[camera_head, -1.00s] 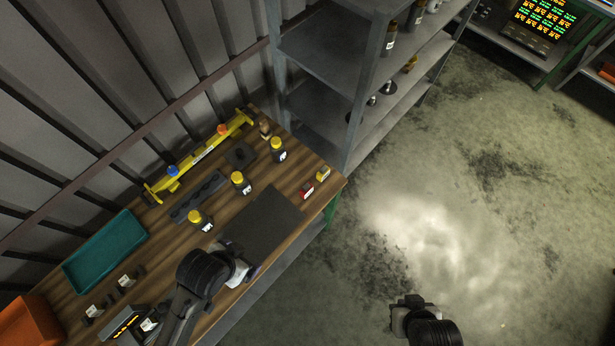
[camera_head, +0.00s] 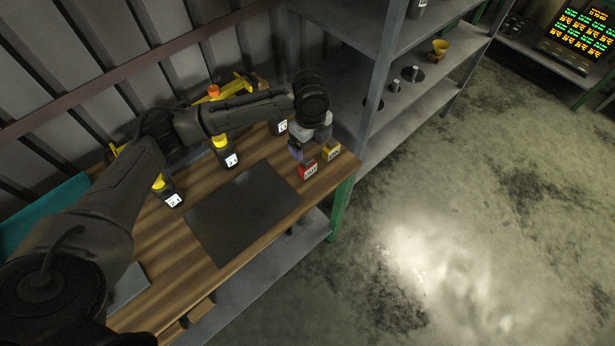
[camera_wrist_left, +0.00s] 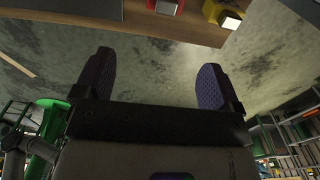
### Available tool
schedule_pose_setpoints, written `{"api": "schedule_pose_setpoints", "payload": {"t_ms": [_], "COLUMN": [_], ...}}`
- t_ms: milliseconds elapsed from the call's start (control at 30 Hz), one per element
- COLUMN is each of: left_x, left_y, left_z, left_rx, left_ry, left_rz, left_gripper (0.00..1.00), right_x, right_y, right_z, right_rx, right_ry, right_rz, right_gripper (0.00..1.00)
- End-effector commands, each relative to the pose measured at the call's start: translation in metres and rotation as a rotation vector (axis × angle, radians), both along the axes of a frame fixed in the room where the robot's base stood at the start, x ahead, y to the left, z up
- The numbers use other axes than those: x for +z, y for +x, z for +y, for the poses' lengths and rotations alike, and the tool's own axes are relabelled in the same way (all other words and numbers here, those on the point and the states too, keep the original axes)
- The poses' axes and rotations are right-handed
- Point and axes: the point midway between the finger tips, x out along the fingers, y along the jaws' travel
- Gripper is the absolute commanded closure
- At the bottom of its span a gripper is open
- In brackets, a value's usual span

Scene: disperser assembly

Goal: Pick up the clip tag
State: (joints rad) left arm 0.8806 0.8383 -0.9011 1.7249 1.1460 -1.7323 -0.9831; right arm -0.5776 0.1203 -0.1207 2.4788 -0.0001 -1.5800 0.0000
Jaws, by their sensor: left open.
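Two small tags stand side by side near the right end of the wooden table: a red one (camera_head: 308,171) with a white label and a yellow one (camera_head: 332,151). I cannot tell which is the clip tag meant. My left gripper (camera_head: 300,151) hangs just behind and left of them, close to the red one. In the left wrist view my left gripper (camera_wrist_left: 155,85) has its two purple pads wide apart with nothing between them. There the red tag (camera_wrist_left: 166,6) and the yellow tag (camera_wrist_left: 226,14) show at the top edge, beyond the fingertips. My right gripper is out of view.
A dark flat mat (camera_head: 243,212) lies left of the tags. Black bottles with yellow caps, one of them here (camera_head: 230,158), stand behind it, partly hidden by my arm. A grey shelf (camera_head: 372,100) rises close behind the table's right end.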

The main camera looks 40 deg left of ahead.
Motion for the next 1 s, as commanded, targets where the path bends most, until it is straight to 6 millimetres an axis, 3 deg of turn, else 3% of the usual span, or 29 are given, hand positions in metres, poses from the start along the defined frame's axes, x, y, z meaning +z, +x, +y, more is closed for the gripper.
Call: {"api": "schedule_pose_setpoints", "payload": {"t_ms": [33, 167, 600, 1000], "left_x": [-0.002, -0.005, -0.071, -0.089], "left_y": [0.003, 0.006, 0.007, 0.008], "left_z": [0.007, 0.015, 0.017, 0.017], "left_rx": [-0.001, -0.009, -0.010, -0.010], "left_ry": [0.004, 0.006, 0.006, 0.005], "left_rz": [0.001, 0.010, 0.011, 0.010], "left_gripper": [0.11, 0.11, 0.11, 0.11], "right_x": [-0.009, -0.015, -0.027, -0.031], "right_y": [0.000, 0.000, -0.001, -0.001], "right_z": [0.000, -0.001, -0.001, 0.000], "right_rx": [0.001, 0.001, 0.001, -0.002], "right_ry": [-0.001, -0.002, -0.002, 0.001], "right_rz": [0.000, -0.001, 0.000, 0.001], "right_gripper": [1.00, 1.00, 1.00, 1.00]}}
